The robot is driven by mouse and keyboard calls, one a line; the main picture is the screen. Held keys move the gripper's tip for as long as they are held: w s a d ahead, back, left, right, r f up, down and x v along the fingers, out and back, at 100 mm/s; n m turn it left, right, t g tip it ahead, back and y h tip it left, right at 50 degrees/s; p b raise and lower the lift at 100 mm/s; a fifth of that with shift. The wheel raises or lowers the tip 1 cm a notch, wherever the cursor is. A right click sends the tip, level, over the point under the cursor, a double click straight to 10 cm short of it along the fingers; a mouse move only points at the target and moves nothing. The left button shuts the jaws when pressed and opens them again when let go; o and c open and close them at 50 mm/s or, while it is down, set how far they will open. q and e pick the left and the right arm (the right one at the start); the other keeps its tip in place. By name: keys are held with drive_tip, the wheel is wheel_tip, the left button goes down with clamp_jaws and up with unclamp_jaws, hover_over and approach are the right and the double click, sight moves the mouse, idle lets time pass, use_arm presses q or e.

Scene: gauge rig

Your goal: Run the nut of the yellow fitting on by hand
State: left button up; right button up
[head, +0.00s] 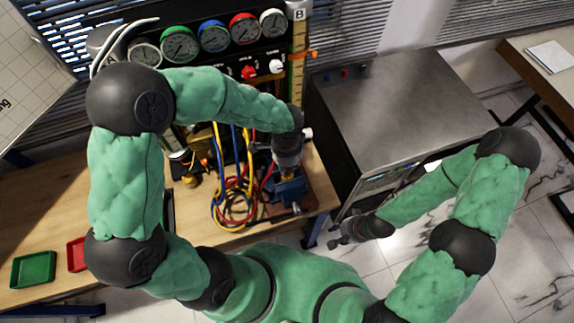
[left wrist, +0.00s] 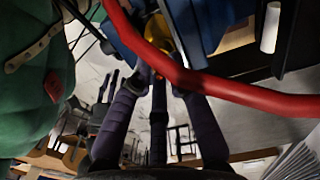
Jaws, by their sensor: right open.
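In the left wrist view a yellow fitting (left wrist: 160,34) shows at the top, between blue parts of what looks like a vise (left wrist: 205,22). In the head view the blue vise (head: 291,187) stands at the right end of the wooden bench. My left gripper (head: 287,160) points down just above the vise. In the left wrist view its dark fingers (left wrist: 160,82) reach toward the fitting; the tips are partly hidden, and I cannot tell whether they touch it. The nut is not clearly seen. My right gripper (head: 343,236) is open and empty, low beside the bench.
A red hose (left wrist: 225,88) crosses in front of my left fingers. Coiled red, blue and yellow hoses (head: 235,195) lie left of the vise. Gauges (head: 214,36) stand behind. A steel cabinet (head: 400,105) is to the right. Green (head: 33,269) and red trays (head: 77,254) sit left.

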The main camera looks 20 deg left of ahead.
use_arm(q)
drive_tip(key=shift+o, duration=1)
drive_tip(key=shift+r, duration=0.1)
wheel_tip(320, 180, up, 12)
wheel_tip(320, 180, down, 12)
drive_tip(key=n+b, duration=1.2)
